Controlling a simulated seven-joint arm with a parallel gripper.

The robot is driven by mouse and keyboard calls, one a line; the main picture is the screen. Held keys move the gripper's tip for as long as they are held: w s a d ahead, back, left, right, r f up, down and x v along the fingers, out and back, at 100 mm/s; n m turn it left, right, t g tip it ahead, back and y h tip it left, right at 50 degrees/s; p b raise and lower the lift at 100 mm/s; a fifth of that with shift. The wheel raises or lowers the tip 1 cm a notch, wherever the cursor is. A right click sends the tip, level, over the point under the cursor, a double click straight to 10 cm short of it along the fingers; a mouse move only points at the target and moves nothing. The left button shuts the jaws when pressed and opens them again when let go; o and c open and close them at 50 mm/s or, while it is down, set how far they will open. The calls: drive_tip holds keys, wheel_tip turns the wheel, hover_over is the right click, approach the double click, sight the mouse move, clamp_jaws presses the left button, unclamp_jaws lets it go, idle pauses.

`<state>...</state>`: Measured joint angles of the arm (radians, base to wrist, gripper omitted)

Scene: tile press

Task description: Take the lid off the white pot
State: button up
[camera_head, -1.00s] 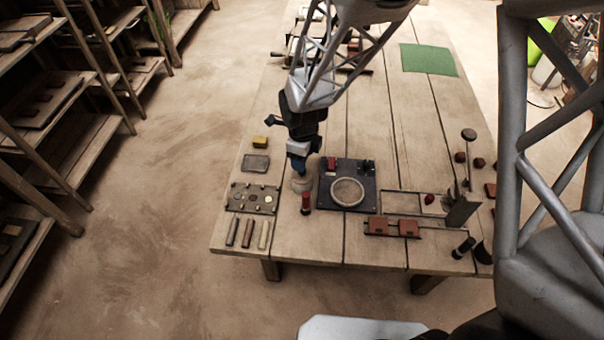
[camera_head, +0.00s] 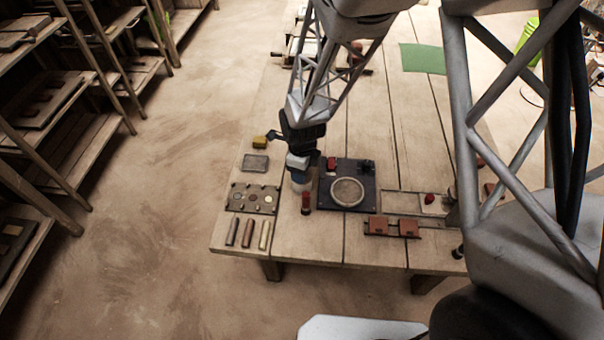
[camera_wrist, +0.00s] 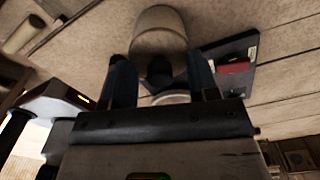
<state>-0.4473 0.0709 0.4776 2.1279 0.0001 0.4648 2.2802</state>
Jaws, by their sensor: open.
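The white pot (camera_head: 301,187) stands on the wooden table, left of a dark square board, directly below my gripper (camera_head: 299,174). In the wrist view the pale round pot (camera_wrist: 158,28) is ahead of the jaws. My gripper (camera_wrist: 160,70) is open, with one blue finger on each side of a small dark knob-like part (camera_wrist: 160,69). I cannot tell whether the fingers touch it. The lid's edge is hard to make out, partly hidden by the gripper.
The dark board (camera_head: 327,202) carries a round pale dish (camera_head: 347,192) and a red block (camera_head: 331,163). A red-topped cylinder (camera_head: 306,202) stands close in front of the pot. A slotted plate (camera_head: 240,205) lies left. A yellow block (camera_head: 259,142) lies behind the gripper's left.

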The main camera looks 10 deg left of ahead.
drive_tip(key=shift+c, duration=0.4)
drive_tip(key=c, duration=0.9)
drive_tip(key=shift+r, duration=0.15)
drive_tip(key=shift+r, duration=0.9)
drive_tip(key=shift+s+d+r, duration=0.2)
drive_tip(key=shift+s+r, duration=0.15)
drive_tip(key=shift+r, duration=0.4)
drive_tip(key=s+d, duration=0.2)
drive_tip(key=s, duration=0.2)
drive_tip(key=s+d+r, duration=0.1)
drive_tip(key=s+d, duration=0.1)
drive_tip(key=s, duration=0.3)
drive_tip(key=s+d, duration=0.2)
drive_tip(key=s, duration=0.2)
drive_tip(key=shift+s+d+r, duration=0.15)
drive_tip(key=shift+s, duration=0.25)
